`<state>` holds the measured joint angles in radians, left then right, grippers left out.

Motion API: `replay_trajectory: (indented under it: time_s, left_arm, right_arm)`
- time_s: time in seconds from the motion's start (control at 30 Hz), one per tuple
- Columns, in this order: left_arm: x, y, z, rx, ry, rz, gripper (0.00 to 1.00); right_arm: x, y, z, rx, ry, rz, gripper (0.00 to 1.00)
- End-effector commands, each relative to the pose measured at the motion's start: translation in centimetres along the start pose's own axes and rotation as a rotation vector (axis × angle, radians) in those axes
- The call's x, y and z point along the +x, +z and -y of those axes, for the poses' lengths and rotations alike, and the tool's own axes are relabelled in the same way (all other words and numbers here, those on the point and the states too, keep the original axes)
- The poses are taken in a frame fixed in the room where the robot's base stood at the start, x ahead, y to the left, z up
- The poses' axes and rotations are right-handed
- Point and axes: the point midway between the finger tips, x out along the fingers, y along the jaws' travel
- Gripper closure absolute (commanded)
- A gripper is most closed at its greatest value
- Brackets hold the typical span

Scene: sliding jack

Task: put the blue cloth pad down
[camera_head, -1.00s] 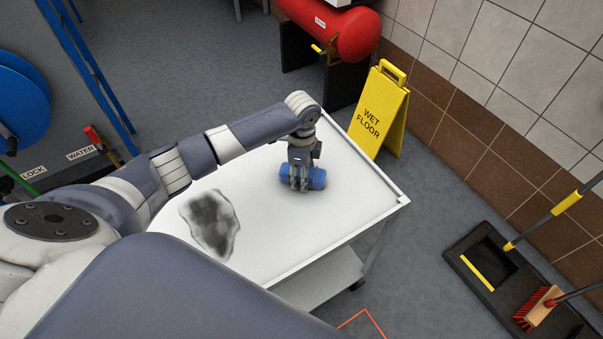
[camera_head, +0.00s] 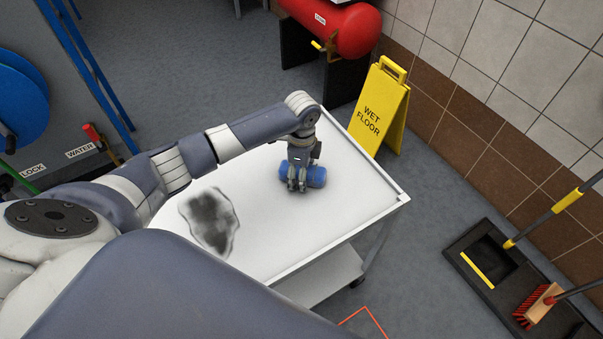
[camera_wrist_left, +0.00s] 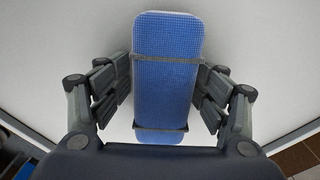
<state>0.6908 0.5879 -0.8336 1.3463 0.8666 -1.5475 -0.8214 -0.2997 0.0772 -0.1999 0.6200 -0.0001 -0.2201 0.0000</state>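The blue cloth pad (camera_head: 317,176) lies on the white cart top (camera_head: 270,245), towards its far right part. In the left wrist view the pad (camera_wrist_left: 166,70) is a long blue woven block with rounded corners and two dark bands. My left gripper (camera_head: 297,186) is low over the pad, its fingers on either side. In the left wrist view the fingers of this gripper (camera_wrist_left: 164,90) look spread, with narrow light gaps beside the pad. The pad's underside is hidden. My right gripper is not in view.
A dark grey smudge (camera_head: 209,222) marks the cart top left of the pad. A yellow wet-floor sign (camera_head: 380,110) stands beyond the cart. A black tray (camera_head: 500,270) with a brush is at the right. The cart's near right part is clear.

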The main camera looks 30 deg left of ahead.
Motion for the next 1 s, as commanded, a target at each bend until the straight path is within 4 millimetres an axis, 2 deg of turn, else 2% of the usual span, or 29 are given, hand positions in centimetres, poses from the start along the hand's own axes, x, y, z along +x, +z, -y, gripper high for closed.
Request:
replay_trajectory:
  time_s: [0.17,0.4,0.6,0.77,1.0]
  left_arm:
    - [-3.0,0.0,0.2,0.000,-0.007,-0.002,0.35]
    - [-8.6,-0.1,0.3,0.000,-0.010,-0.003,0.35]
    - [-11.8,0.0,0.3,-0.002,-0.009,-0.002,0.35]
    - [-12.8,0.0,0.2,-0.001,-0.006,-0.002,0.35]
    - [-13.0,0.0,0.2,-0.002,-0.006,-0.002,0.35]
  right_arm:
    - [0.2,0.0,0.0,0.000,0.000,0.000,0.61]
    - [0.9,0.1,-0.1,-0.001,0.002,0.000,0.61]
    - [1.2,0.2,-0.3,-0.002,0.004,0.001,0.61]
    - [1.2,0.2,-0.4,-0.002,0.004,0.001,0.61]
    - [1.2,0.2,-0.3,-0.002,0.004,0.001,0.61]
